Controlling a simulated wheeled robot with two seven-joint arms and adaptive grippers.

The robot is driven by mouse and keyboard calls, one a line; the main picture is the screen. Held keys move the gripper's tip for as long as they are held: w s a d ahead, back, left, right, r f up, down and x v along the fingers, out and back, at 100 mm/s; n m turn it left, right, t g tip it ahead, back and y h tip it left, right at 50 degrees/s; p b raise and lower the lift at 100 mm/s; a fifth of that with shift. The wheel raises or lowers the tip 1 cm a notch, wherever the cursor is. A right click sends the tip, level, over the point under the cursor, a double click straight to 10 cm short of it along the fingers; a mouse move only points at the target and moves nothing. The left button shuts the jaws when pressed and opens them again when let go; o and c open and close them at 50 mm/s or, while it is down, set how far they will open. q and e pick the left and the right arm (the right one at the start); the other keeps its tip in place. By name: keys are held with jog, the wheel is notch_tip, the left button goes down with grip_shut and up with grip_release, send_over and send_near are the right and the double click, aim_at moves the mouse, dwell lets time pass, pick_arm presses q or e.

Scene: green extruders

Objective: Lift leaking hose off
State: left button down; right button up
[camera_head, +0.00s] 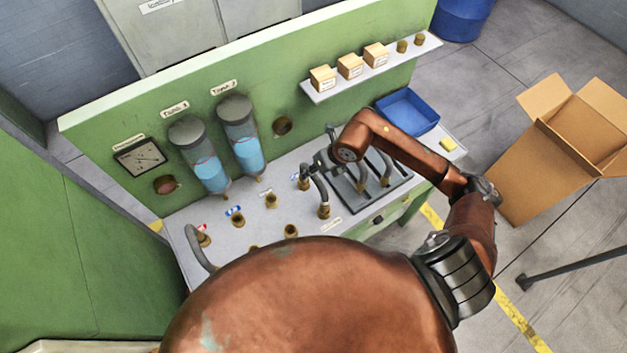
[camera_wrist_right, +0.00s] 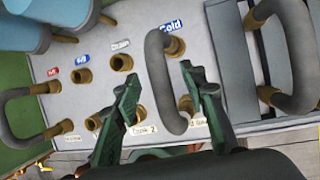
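My right gripper (camera_wrist_right: 158,80) is open over the bench, its two green-grey fingers spread apart. In the right wrist view a grey hose (camera_wrist_right: 158,75) curves between the fingers, from near the "Cold" label down toward the lower row of ports. I cannot tell whether the fingers touch it. In the head view the hose (camera_head: 320,189) stands by my right gripper (camera_head: 313,168), its lower end at a brass fitting. Another grey hose (camera_wrist_right: 22,118) arches at the bench's left end. No leak is clearly visible. My left gripper is not in view.
Several open brass ports (camera_wrist_right: 122,62) line the bench (camera_head: 300,222). A dark tray (camera_head: 345,190) with more hoses lies to the right. Two tanks (camera_head: 243,140) of blue liquid hang on the green panel. A blue bin (camera_head: 410,108) and an open carton (camera_head: 540,165) are further right.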

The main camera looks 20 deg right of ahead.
jog(key=shift+w+a+f, duration=0.2)
jog(key=shift+f, duration=0.35)
jog(key=shift+c, duration=0.6)
grip_shut()
jog(key=shift+r, duration=0.1)
